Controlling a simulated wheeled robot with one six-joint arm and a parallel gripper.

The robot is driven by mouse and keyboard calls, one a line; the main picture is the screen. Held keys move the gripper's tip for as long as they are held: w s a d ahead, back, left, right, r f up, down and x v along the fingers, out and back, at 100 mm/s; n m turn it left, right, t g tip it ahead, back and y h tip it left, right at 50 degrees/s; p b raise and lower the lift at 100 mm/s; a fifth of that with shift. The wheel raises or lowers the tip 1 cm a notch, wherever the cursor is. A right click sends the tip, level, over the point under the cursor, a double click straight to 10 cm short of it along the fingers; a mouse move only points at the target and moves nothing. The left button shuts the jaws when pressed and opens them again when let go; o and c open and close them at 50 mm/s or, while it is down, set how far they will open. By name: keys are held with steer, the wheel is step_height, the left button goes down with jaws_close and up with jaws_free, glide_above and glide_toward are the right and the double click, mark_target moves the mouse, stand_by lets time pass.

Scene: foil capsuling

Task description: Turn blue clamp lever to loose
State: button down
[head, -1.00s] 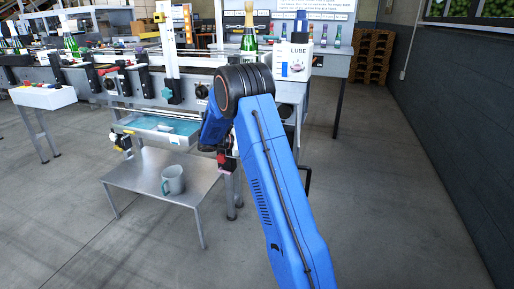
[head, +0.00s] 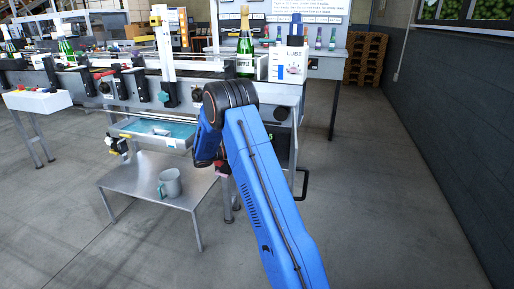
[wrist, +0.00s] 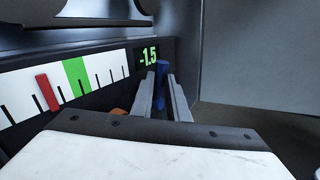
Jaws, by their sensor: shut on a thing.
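In the wrist view my gripper (wrist: 167,92) has its two grey fingers closed around the upright blue clamp lever (wrist: 161,86). Only a narrow strip of the lever shows between the fingers; its base and pivot are hidden. Left of it is a dial scale (wrist: 100,75) with a green band and a red pointer (wrist: 47,92) to the left of the green. A dark display (wrist: 148,57) above the lever reads -1.5 in green digits. In the head view my blue arm hides the lever and the gripper's fingertips.
The long machine frame (head: 130,85) stands ahead, with a green bottle (head: 245,50) and a white LUBE container (head: 288,64) on top. The floor to the right is open.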

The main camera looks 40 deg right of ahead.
steer(key=c, duration=2)
jaws_free()
steer(key=v, duration=1.7)
steer(key=shift+a, duration=0.2)
steer(key=shift+w, duration=0.1)
